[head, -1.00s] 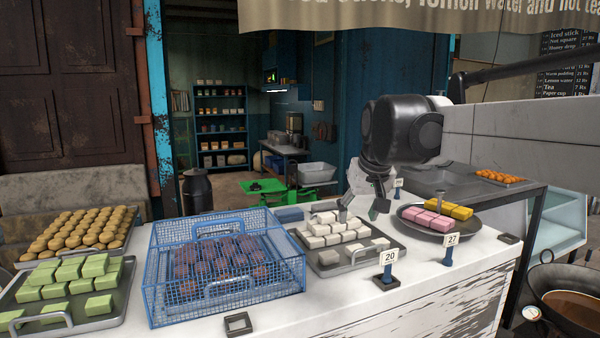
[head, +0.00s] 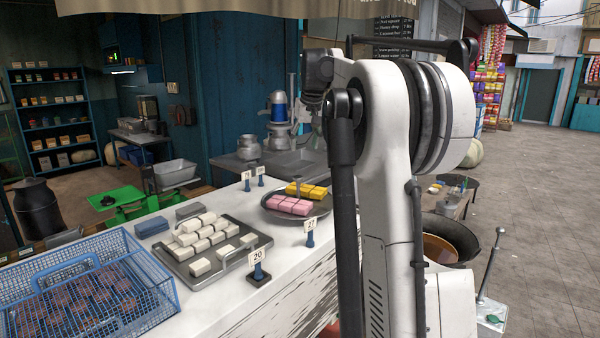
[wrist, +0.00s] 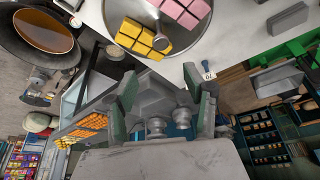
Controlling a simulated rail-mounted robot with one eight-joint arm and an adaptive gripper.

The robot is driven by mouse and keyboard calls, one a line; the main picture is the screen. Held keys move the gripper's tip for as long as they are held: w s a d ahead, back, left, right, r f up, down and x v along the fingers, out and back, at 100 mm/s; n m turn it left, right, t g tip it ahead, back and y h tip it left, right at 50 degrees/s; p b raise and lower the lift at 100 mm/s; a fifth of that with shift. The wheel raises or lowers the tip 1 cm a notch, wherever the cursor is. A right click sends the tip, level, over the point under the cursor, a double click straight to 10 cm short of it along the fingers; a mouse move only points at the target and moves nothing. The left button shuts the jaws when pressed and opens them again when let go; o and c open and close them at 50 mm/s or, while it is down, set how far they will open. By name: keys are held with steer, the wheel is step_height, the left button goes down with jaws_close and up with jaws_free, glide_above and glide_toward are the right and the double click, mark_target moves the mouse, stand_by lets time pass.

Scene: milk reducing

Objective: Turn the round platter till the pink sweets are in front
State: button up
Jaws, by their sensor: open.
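The round grey platter (head: 268,204) stands on the white counter in the head view, partly hidden by my arm. It holds pink sweets (head: 288,206) on its near side and yellow sweets (head: 305,190) on its far side. The wrist view shows the platter (wrist: 184,40) at the top, with the yellow sweets (wrist: 143,36), the pink sweets (wrist: 188,10) and a metal stem at its middle. My gripper (wrist: 160,88) is open and empty, its fingers apart from the sweets. In the head view my gripper is hard to make out behind my arm.
A tray of white sweets (head: 184,262) and a blue wire basket (head: 160,290) stand left of the platter. Number signs 20 (head: 258,266) and 27 (head: 310,233) stand along the front. A pan of brown liquid (head: 440,248) is at the right.

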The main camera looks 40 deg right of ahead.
mark_target(298, 177)
steer(key=p+x, duration=0.1)
steer(key=x, duration=1.2)
steer(key=shift+w+a+f, duration=0.1)
steer(key=shift+w+f, duration=0.05)
steer(key=shift+f, duration=0.15)
jaws_close()
